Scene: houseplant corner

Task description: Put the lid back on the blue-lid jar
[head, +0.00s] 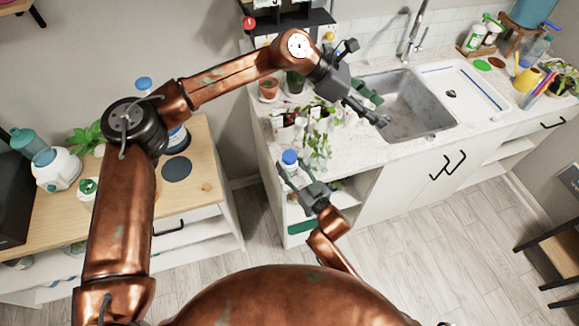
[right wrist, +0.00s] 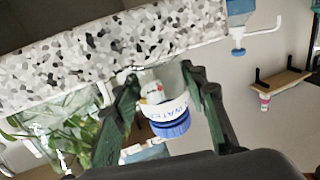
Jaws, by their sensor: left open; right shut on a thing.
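The jar (head: 289,168) is a small pale vessel with its blue lid (head: 289,157) at its top, in front of the counter's left part. My right gripper (head: 296,174) is shut on the jar. In the right wrist view the jar (right wrist: 165,108), with dark lettering on a white band, and the blue lid (right wrist: 171,128) sit between the green fingers. That view looks upside down, and the lid is against the jar; I cannot tell if it is fully seated. My left gripper (head: 371,106) is open and empty above the counter by the sink's left edge.
Potted plants (head: 316,140) crowd the counter (head: 352,145) beside the right gripper. The sink (head: 415,105) lies to the right, with spray bottles (head: 482,33) behind. A wooden-topped cabinet (head: 205,165) at left holds a dark round mat (head: 177,169) and a blue-labelled bottle (head: 178,138).

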